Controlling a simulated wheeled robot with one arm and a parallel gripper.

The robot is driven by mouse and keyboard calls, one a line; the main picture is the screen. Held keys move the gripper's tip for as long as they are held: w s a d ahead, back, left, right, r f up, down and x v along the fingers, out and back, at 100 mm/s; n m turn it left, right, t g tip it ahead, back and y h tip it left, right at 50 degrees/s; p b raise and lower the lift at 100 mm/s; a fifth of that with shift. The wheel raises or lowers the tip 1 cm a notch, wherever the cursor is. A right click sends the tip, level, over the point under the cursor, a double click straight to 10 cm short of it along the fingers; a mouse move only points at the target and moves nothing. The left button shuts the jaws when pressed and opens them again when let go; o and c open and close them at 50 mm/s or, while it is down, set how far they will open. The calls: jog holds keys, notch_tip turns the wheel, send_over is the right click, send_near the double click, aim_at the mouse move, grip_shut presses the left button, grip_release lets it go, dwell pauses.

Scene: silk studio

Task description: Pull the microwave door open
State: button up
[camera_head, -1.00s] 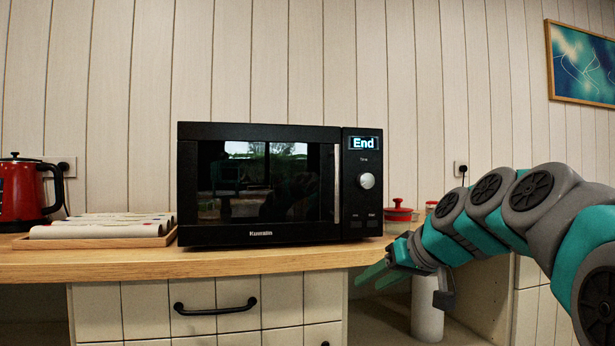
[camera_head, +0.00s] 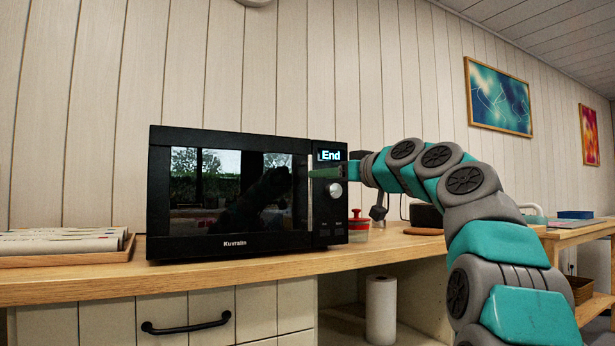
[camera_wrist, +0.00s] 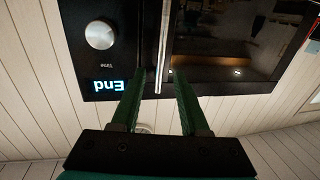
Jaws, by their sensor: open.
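The black microwave (camera_head: 240,242) stands on the wooden counter with its door (camera_head: 240,195) shut. The display reads "End" above a silver knob (camera_head: 334,189). A vertical silver handle (camera_head: 309,205) runs along the door's right edge. My gripper (camera_head: 312,173) is in front of the upper part of the handle in the head view. In the wrist view, upside down, my gripper (camera_wrist: 154,85) is open, with one green finger on each side of the handle (camera_wrist: 163,50). Whether the fingers touch the handle cannot be told.
A wooden tray (camera_head: 80,257) with rolled cloths lies left of the microwave. A red-lidded jar (camera_head: 357,221) stands to its right. A paper roll (camera_head: 381,310) stands below the counter (camera_head: 200,277). Drawers with a black handle (camera_head: 186,325) are beneath the microwave.

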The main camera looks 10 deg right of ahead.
jog(key=p+x, duration=0.1)
jog(key=x, duration=0.5)
jog(key=shift+f+p, duration=0.1)
jog(key=shift+p, duration=0.2)
grip_shut()
dwell(1.1)
